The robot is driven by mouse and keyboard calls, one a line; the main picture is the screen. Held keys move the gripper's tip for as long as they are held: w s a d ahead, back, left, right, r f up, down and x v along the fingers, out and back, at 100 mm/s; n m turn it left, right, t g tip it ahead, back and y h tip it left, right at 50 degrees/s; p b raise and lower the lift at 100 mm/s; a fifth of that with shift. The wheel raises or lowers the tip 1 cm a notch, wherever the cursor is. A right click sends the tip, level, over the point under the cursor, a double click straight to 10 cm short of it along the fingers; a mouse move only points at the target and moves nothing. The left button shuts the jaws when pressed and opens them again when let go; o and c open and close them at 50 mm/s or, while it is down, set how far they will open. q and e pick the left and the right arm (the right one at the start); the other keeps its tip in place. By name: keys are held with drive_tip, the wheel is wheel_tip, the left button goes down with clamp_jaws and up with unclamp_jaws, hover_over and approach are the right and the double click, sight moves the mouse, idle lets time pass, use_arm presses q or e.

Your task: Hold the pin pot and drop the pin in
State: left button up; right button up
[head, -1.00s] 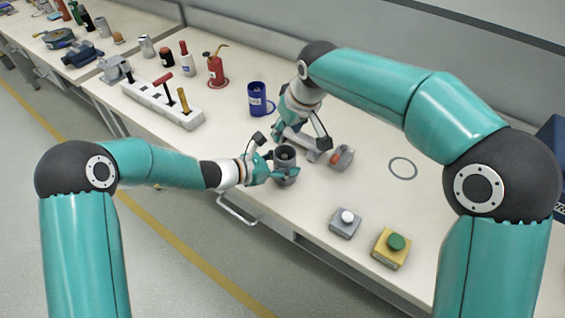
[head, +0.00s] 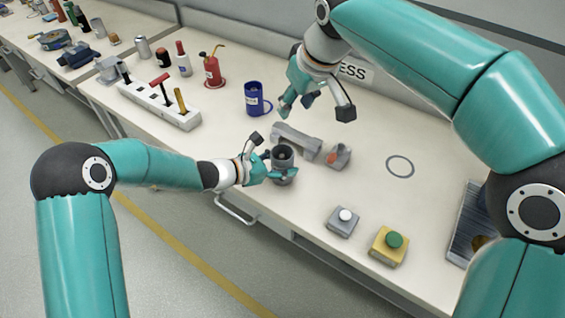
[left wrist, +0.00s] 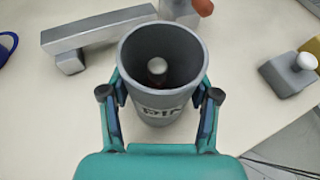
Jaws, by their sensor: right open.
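The pin pot (head: 282,156) is a dark grey cup standing upright near the front edge of the bench. My left gripper (head: 278,163) is shut on it, one finger on each side. In the left wrist view the pot (left wrist: 160,112) shows part of a label. A pin with a round metal head (left wrist: 157,66) is inside the pot, with a little red below the head; its lower part is hidden. My right gripper (head: 315,106) is open and empty, raised behind the pot and clear of it.
A grey bar-shaped stand (head: 296,141) lies right behind the pot, with a grey block with a red part (head: 337,156) beside it. A blue mug (head: 254,98) is further back.

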use_arm(q)
drive_tip(key=o, duration=0.3)
